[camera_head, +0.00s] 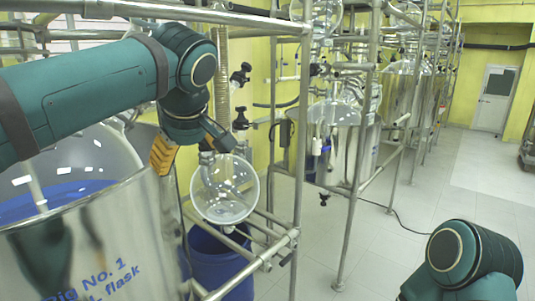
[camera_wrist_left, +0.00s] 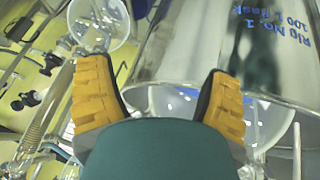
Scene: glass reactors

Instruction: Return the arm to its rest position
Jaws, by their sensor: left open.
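My left arm reaches in from the left in the head view, with teal links. My left gripper (camera_head: 164,154) has yellow fingers and hangs beside the rim of a large steel vessel (camera_head: 110,240) marked "Rig No. 1". In the left wrist view my left gripper (camera_wrist_left: 160,88) has its two yellow fingers spread apart with nothing between them. The steel vessel (camera_wrist_left: 190,60) fills the space beyond the fingertips. Part of my right arm (camera_head: 470,262) shows at the lower right of the head view; its gripper is out of sight.
A round glass flask (camera_head: 224,190) hangs right of my left gripper, above a blue bucket (camera_head: 216,262). Metal frame poles (camera_head: 300,140) stand close by. More reactors (camera_head: 340,125) stand behind. The pale floor (camera_head: 470,170) at the right is open, with a door (camera_head: 494,98) beyond.

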